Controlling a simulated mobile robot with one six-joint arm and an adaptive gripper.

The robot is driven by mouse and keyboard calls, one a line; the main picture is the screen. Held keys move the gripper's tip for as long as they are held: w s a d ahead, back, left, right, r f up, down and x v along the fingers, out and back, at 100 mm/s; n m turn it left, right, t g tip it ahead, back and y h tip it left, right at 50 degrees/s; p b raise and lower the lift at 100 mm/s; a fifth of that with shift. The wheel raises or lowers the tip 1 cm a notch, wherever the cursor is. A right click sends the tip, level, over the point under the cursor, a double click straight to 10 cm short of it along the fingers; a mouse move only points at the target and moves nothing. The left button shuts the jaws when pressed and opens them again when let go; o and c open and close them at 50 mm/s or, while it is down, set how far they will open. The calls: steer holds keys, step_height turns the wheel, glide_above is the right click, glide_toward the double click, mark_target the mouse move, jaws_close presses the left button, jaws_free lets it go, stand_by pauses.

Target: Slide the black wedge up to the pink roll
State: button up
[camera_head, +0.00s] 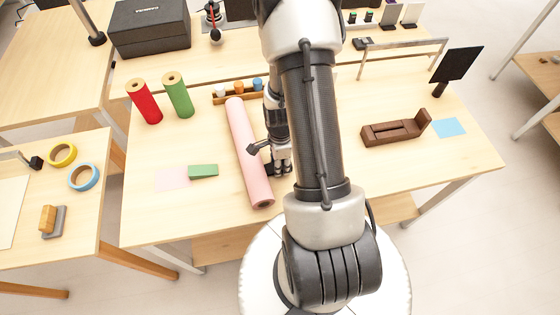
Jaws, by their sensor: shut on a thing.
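The long pink roll (243,140) lies on the table, running from the small rack at the back toward the front edge. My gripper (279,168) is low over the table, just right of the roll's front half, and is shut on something. A small dark shape (257,148) beside the gripper overlaps the roll in the picture. I cannot tell if it is part of the gripper or the black wedge. The wedge is not clearly visible, and the grip is largely hidden by the fingers and arm. Contact with the roll cannot be judged.
A green wedge (203,171) lies left of the roll, by a pale pink sheet (172,179). Red (144,102) and green (178,95) rolls stand behind. A rack (220,97) holds small jars. A brown wooden tool (394,130) and blue sheet (449,127) lie right.

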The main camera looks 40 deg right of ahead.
steer(key=shift+a, duration=0.55)
stand_by(0.7)
steer(key=o, duration=1.1)
step_height(320, 180, up, 12)
stand_by(0.5)
